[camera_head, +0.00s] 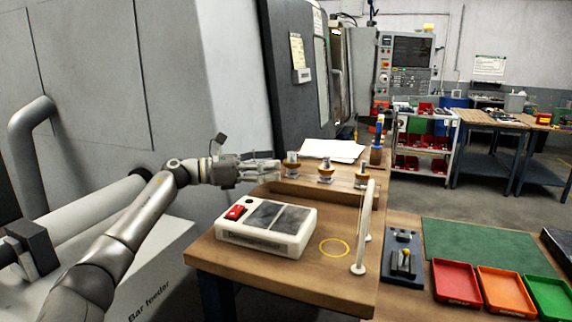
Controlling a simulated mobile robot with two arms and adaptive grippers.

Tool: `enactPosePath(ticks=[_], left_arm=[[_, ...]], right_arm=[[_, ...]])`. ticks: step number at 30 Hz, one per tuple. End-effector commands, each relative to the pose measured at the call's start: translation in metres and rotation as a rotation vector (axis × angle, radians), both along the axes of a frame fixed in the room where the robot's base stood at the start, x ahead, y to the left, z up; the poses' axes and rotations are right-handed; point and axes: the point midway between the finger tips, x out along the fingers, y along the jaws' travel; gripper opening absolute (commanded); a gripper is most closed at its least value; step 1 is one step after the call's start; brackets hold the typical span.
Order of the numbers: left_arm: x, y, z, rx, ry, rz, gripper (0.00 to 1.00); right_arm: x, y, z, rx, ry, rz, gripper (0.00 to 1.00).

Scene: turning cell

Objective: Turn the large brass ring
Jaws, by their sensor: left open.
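Three small pieces with brass-coloured bands and pale metal parts stand in a row on the raised wooden shelf of the bench: a left one (291,168), a middle one (326,172) and a right one (361,178). I cannot tell for certain which carries the large brass ring. My left gripper (271,170) reaches in from the left at the height of the left piece. Its open fingers point at that piece and lie just beside it; I cannot tell whether they touch it. My right gripper is not in view.
A white device with a red switch (260,227) sits at the front of the bench, beside a yellow circle (334,247). A pale upright handle (364,225) stands right of them. Papers (333,150) lie behind the pieces. Coloured trays (456,282) and a green mat (478,243) lie right.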

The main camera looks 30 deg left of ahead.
Motion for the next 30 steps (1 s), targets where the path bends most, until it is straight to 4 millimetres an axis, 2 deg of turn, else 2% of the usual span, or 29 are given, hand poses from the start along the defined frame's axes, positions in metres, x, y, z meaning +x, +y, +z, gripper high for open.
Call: enactPosePath(ticks=[3,10,30], left_arm=[[-0.018,0.016,-0.002,0.003,0.004,0.001,0.63],[-0.039,0.033,-0.001,0.001,0.002,-0.001,0.63],[-0.043,0.036,0.000,0.000,-0.001,-0.001,0.63]], right_arm=[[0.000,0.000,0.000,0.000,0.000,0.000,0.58],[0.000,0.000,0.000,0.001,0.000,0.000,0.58],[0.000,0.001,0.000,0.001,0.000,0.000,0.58]])
